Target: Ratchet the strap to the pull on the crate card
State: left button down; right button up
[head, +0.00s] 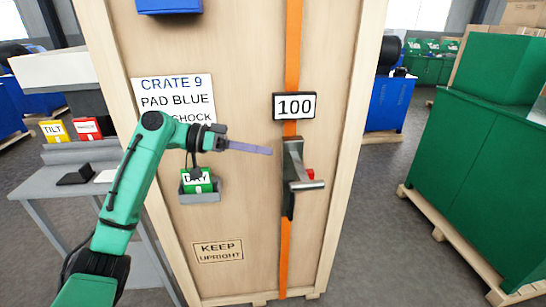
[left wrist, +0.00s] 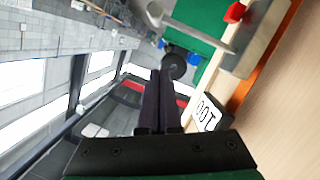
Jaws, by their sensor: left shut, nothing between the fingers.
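The tall wooden crate (head: 240,200) carries a crate card (head: 172,97) reading CRATE 9, PAD BLUE and SHOCK; my left arm hides part of its lower lines. An orange strap (head: 293,45) runs down the crate front. A display (head: 294,106) on it reads 100; it also shows in the left wrist view (left wrist: 206,113). Below sits the metal ratchet (head: 293,160) with a bar handle (head: 306,186) and a red button (head: 310,174). My left gripper (head: 270,152) is shut and empty, its tips just left of the ratchet. My right gripper is out of view.
A green DRY pack (head: 196,181) sits in a small grey holder on the crate. A blue pad (head: 168,5) is at the crate's top. A grey side table (head: 60,190) with yellow TILT and red labels stands left. Green crates (head: 480,150) stand right.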

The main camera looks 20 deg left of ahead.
aim_at(304, 182)
pick_arm(q)
jog(key=w+d+f+p, duration=0.2)
jog(key=d+f+p, duration=0.3)
jog(key=d, duration=0.3)
jog(key=shift+f, duration=0.2)
jog(key=shift+d+f, duration=0.1)
jog(key=shift+d, duration=0.05)
jog(key=shift+s+f+m+b, duration=0.15)
jog(key=shift+f+m+b, duration=0.5)
jog(key=shift+b, duration=1)
notch_tip(304, 182, down, 9)
jog(key=w+a+m+t+y+b, duration=0.1)
jog(key=m+b, duration=0.5)
jog(key=b, duration=1.1)
jog(key=shift+w+f+t+y, duration=0.2)
jog(key=shift+w+t+y, duration=0.25)
jog(key=shift+t, duration=0.25)
jog(key=shift+a, duration=0.1)
